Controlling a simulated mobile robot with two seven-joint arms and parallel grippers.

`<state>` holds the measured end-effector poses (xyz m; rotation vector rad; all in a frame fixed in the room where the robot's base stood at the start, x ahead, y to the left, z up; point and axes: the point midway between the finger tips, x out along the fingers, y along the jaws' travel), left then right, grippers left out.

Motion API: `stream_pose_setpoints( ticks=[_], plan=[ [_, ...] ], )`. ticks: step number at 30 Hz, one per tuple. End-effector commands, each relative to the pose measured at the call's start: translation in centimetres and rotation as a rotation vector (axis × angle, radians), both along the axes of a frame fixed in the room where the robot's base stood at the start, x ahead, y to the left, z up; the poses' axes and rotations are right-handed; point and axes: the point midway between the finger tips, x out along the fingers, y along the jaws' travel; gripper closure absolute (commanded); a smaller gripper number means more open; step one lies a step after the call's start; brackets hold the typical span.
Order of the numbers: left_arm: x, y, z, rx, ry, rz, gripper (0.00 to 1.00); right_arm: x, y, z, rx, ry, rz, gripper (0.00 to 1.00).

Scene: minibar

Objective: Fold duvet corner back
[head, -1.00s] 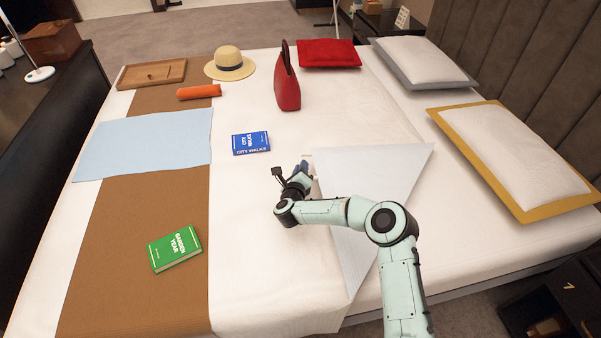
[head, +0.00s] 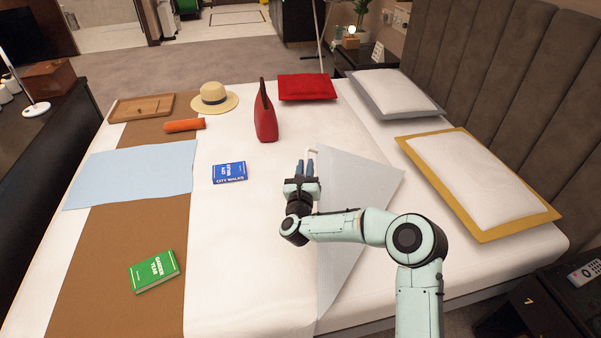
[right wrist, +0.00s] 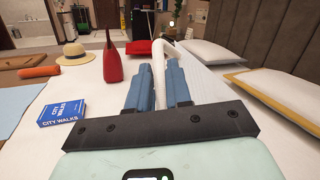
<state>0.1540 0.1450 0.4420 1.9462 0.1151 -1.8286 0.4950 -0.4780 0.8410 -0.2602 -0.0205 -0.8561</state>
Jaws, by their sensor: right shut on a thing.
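The white duvet (head: 240,235) covers the bed. Its corner is turned back as a pale grey triangular flap (head: 350,195) right of the bed's middle. My right gripper (head: 305,166) is at the flap's left tip, blue fingers pointing toward the far side of the bed. It is shut on the duvet corner (head: 312,152). In the right wrist view the white cloth (right wrist: 171,50) rises from between the fingertips (right wrist: 162,78) and trails right. My arm hides part of the flap. My left gripper is not in view.
A blue book (head: 229,173) and red bag (head: 265,115) are near my gripper. A green book (head: 154,271), light-blue cloth (head: 130,175), orange roll (head: 185,125), hat (head: 214,97) and wooden tray (head: 141,107) lie left. Pillows (head: 470,180) are right, a red cushion (head: 306,87) behind.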

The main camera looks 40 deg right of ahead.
Motion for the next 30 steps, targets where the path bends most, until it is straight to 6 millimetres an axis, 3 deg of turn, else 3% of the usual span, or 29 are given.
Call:
stream_pose_setpoints(
  ticks=[18,19,20,30],
  plan=[
    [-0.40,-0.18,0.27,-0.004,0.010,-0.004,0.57,-0.96,-0.26,0.58,0.016,-0.037,-0.001,1.00],
    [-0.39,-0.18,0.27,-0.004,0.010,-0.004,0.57,-0.96,-0.26,0.58,0.015,-0.036,0.000,0.71],
    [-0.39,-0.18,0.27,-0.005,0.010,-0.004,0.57,-0.96,-0.26,0.58,0.015,-0.036,-0.001,0.61],
    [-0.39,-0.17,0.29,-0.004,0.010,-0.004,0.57,-1.03,-0.18,0.66,0.014,-0.038,0.000,0.60]
  ],
)
